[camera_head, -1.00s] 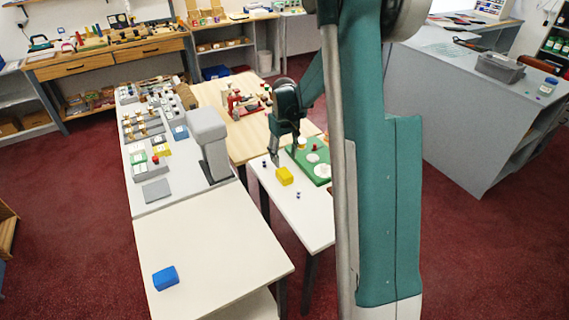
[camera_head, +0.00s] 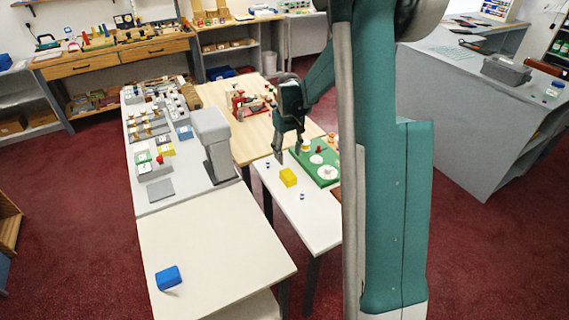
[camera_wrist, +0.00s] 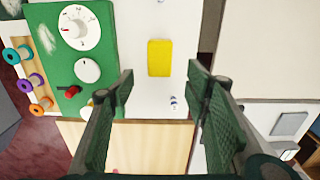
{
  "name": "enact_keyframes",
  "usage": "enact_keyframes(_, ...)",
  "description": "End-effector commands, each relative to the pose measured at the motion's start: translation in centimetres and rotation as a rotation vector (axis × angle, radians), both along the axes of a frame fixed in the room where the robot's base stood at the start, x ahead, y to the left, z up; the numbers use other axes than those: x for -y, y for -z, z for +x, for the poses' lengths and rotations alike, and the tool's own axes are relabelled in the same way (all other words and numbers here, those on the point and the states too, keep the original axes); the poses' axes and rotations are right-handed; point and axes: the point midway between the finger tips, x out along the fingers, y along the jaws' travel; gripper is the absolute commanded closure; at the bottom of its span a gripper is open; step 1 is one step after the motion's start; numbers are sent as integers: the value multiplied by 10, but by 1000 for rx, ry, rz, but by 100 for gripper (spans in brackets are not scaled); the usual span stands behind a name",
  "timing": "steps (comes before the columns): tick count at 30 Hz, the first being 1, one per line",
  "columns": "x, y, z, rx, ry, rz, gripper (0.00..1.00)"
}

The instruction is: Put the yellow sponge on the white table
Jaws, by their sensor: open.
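The yellow sponge (camera_head: 288,178) lies on a narrow white table (camera_head: 320,228), beside a green board. It shows whole in the wrist view (camera_wrist: 159,58), beyond and between my fingertips and apart from them. My gripper (camera_head: 289,150) is open and empty, above the narrow table close to the sponge; its two dark green fingers (camera_wrist: 160,82) stand wide apart in the wrist view. A second, wider off-white table (camera_head: 215,240) stands in the foreground with a blue block (camera_head: 168,278) near its left edge.
The green board (camera_head: 326,170) holds white dials and a red knob. Small pegs (camera_head: 302,196) stand near the sponge. A grey upright device (camera_head: 212,140) and a counter of small items stand at left. The right part of the wider table is clear.

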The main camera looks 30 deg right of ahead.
Motion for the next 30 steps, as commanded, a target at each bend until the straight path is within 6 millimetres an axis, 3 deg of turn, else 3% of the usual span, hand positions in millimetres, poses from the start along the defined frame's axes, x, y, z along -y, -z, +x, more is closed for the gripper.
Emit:
enact_keyframes(5, -6, -10, -4, 10, -1, -3, 53)
enact_keyframes(11, -23, -35, -16, 40, -2, -12, 53)
enact_keyframes(30, -96, -131, -86, 185, -1, -40, 53)
